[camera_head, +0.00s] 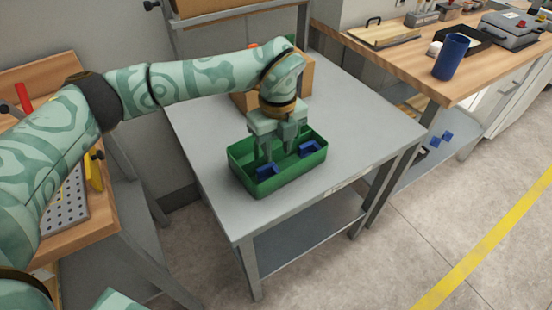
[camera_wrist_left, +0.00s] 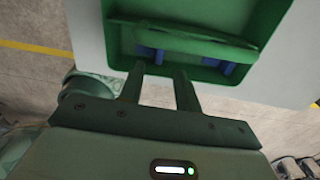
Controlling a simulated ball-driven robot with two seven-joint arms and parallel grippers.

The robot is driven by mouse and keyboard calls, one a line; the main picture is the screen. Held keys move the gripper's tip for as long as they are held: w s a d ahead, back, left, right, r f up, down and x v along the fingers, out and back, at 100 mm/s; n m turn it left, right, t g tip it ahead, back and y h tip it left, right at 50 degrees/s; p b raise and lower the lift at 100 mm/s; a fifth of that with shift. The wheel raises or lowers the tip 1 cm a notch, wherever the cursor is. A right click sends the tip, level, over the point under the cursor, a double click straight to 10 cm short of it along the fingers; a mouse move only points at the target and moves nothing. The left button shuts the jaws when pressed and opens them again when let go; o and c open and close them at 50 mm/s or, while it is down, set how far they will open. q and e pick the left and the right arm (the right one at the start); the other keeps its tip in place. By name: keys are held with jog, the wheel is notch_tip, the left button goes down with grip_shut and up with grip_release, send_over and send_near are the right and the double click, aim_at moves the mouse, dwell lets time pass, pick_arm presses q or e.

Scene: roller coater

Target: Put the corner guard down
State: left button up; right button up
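Two blue corner guards lie in a green bin (camera_head: 240,178) on the grey table. One blue corner guard (camera_head: 267,172) is at the near left of the bin, the other (camera_head: 308,148) at its right. My left gripper (camera_head: 278,153) points down over the bin, its two fingers apart with a gap between them. In the left wrist view, the gripper (camera_wrist_left: 160,73) shows its fingers spread, with one blue guard (camera_wrist_left: 150,53) just beyond the tips and nothing seen clamped. A green strip hides part of the guards there. My right gripper is not in view.
A cardboard box (camera_head: 300,80) stands behind the bin. The grey table (camera_head: 370,135) is bare to the right of the bin. A wooden bench with a blue cup (camera_head: 451,57) is at the right. A perforated tray (camera_head: 65,205) lies on the left bench.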

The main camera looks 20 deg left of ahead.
pick_arm(q)
notch_tip(320, 180, up, 5)
jog(key=shift+f+p, duration=0.15)
jog(key=shift+p, duration=0.35)
